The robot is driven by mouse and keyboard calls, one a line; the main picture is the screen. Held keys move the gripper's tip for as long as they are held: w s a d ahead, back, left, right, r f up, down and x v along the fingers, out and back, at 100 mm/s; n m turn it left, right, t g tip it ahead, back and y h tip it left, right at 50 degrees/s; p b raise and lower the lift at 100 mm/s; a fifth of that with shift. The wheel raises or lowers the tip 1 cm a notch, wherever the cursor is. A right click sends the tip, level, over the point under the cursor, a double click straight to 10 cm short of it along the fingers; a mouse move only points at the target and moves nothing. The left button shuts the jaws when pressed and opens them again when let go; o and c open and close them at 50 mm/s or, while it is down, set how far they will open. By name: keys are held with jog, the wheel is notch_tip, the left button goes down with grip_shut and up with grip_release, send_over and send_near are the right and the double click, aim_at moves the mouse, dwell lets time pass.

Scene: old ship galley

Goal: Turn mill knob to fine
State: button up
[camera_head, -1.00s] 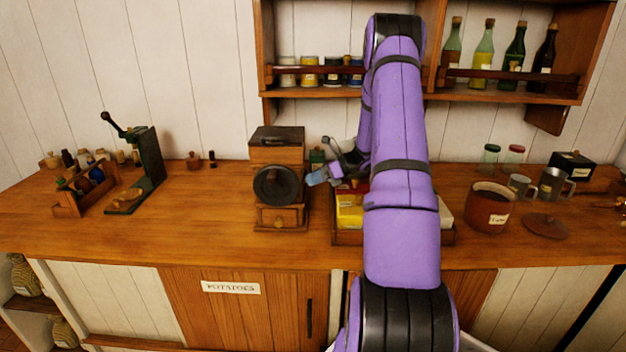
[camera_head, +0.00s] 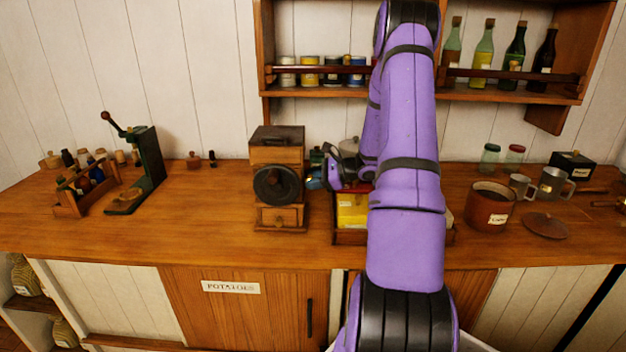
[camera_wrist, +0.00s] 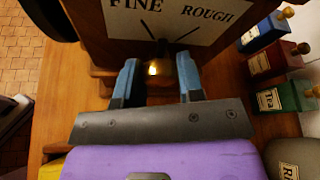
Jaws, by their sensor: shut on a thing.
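The wooden mill (camera_head: 277,150) with a dark round wheel on its front stands on the counter. Its white scale plate (camera_wrist: 168,22) fills the top of the wrist view, FINE on the left and ROUGH on the right, with a black line toward each. The small brass knob (camera_wrist: 153,68) sits below these marks, between my blue fingertips. My gripper (camera_wrist: 158,82) is shut on it; it also shows at the mill's right side in the head view (camera_head: 318,182). The fingers partly cover the knob, and I cannot tell which mark it points to.
A wooden tray with a yellow packet (camera_head: 352,210) stands close to the mill's right. Small labelled tins (camera_wrist: 285,95) are beside the mill in the wrist view. A brown pot (camera_head: 490,208) stands farther right.

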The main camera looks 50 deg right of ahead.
jog(key=n+t+h, duration=0.1)
jog(key=n+t, duration=0.1)
jog(key=n, duration=0.2)
jog(key=shift+s+a+f, duration=0.1)
jog(key=shift+f, duration=0.05)
jog(key=shift+n+t+h, duration=0.3)
dwell(0.3)
jog(key=o, duration=0.9)
jog(key=s+a+r, duration=0.1)
jog(key=s+a, duration=0.1)
jog(key=s, duration=0.2)
jog(key=s+a+r, duration=0.2)
jog(key=s+a, duration=0.1)
jog(key=s, duration=0.2)
jog(key=s+a+r, duration=0.2)
jog(key=s+a, duration=0.1)
jog(key=s, duration=0.1)
jog(key=shift+s+a, duration=0.15)
jog(key=shift+s, duration=0.2)
